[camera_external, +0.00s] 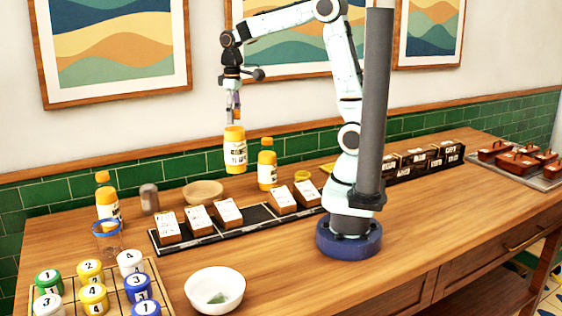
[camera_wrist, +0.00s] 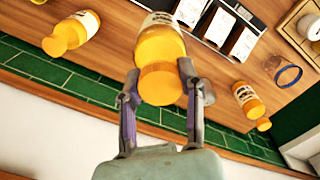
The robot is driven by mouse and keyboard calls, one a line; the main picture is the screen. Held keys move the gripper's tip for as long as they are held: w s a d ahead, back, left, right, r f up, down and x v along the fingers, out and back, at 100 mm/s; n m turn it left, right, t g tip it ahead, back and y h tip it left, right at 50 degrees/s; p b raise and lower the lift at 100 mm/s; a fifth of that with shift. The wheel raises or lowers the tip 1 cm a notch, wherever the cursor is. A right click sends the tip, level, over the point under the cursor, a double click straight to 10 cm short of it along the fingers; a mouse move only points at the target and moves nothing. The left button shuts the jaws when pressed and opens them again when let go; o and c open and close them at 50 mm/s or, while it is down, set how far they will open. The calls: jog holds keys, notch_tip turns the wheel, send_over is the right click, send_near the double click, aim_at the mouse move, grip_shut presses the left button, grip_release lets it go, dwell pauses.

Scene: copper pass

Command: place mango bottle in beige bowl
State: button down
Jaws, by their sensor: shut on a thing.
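My gripper (camera_external: 233,103) is shut on a yellow-orange bottle (camera_external: 234,152) with a white label, held upright in the air above the back of the counter. In the wrist view the bottle (camera_wrist: 162,62) sits between the two fingers of my gripper (camera_wrist: 163,82), cap toward the camera. A beige bowl (camera_external: 203,193) stands on the counter at the back, below and to the left of the held bottle. A white bowl (camera_external: 215,288) with something green in it stands at the front. I cannot read the bottle's label.
Similar bottles stand at the back, one right of the held bottle (camera_external: 267,168) and one at left (camera_external: 106,198). A grey shaker (camera_external: 149,199) is left of the beige bowl. A black rack (camera_external: 256,218) with labelled packets lies in front. Numbered jars and a blue-rimmed cup (camera_external: 107,238) are at left.

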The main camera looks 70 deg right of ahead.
jog(key=w+d+f, duration=0.2)
jog(key=w+f, duration=1)
jog(key=shift+w+f, duration=0.2)
jog(key=shift+d, duration=0.1)
jog(key=shift+f, duration=0.15)
jog(key=c, duration=0.7)
grip_release()
